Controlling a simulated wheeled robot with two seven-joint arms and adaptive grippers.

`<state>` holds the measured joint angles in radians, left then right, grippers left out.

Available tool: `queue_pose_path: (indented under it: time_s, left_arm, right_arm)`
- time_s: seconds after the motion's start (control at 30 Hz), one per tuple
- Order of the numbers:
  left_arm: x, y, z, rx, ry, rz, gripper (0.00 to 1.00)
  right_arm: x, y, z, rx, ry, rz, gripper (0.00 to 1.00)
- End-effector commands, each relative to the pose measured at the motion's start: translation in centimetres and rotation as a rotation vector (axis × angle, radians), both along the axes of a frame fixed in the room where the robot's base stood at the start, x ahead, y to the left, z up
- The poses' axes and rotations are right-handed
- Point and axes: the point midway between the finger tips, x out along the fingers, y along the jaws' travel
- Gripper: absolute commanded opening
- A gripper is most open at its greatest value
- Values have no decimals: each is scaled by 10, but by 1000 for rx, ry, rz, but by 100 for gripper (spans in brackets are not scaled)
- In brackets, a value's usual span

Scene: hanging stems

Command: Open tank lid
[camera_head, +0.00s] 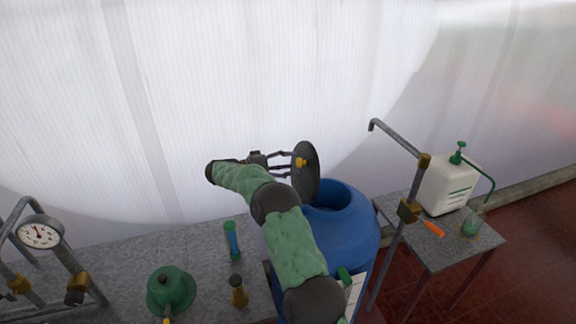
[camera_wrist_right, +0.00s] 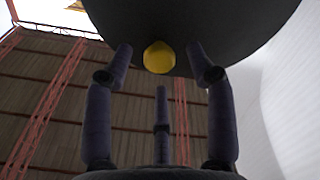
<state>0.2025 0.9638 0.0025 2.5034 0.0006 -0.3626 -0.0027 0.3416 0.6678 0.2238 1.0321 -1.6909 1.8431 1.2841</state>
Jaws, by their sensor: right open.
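The blue tank (camera_head: 350,235) stands in the middle of the head view, partly hidden by my right arm. Its dark opening (camera_head: 328,196) shows. The dark grey lid (camera_head: 309,182) stands nearly upright at the left side of this opening. A yellow knob (camera_head: 301,162) sits on the lid face turned to my gripper. My right gripper (camera_head: 290,166) is open, with its fingers around the knob and gaps on both sides. The lid (camera_wrist_right: 190,25) and knob (camera_wrist_right: 159,57) fill the top of the right wrist view. My left gripper is not in view.
A grey bench (camera_head: 205,260) at left holds a green domed object (camera_head: 171,290), a blue-green cylinder (camera_head: 232,240) and a brown bottle (camera_head: 239,291). A pressure gauge (camera_head: 39,233) on pipes stands far left. A bent pipe (camera_head: 396,250) rises right of the tank, beside a white pump jug (camera_head: 450,186).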

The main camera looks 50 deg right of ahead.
Motion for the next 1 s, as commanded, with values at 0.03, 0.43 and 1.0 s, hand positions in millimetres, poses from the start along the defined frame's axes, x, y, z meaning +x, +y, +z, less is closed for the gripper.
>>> queue_pose_path:
  time_s: [0.03, 0.43, 1.0]
  left_arm:
    - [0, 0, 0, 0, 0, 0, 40]
    - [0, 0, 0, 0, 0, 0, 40]
    - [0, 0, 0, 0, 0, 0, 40]
  right_arm:
    - [0, 1, 0, 0, 0, 0, 56]
    - [31, 48, 4, 0, 0, 4, 56]
    - [63, 101, 11, 0, 0, 0, 56]
